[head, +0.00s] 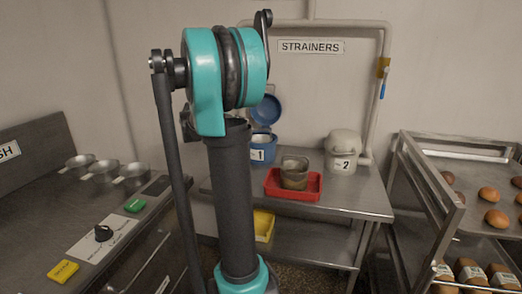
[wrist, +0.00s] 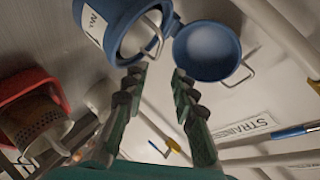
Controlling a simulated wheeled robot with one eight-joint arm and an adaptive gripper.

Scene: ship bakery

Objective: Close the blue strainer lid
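The blue strainer (head: 260,148), labelled 1, stands on the metal table, partly behind my arm. Its round blue lid (head: 266,109) is open, raised above the body against the wall side. In the wrist view the strainer body (wrist: 113,40) is at upper left and the open lid (wrist: 207,50) is right of it, with a wire loop at its edge. My gripper (wrist: 156,76) is open and empty; its fingertips point toward the gap between body and lid. Contact with either cannot be told. My arm hides the gripper in the head view.
A red tray (head: 310,192) holding a brownish container (head: 294,173) is right of the strainer. A pale strainer (head: 342,153) labelled 2 stands further right. A pipe (head: 388,90) with a blue-handled valve runs along the wall. A bread rack (head: 440,185) stands at right.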

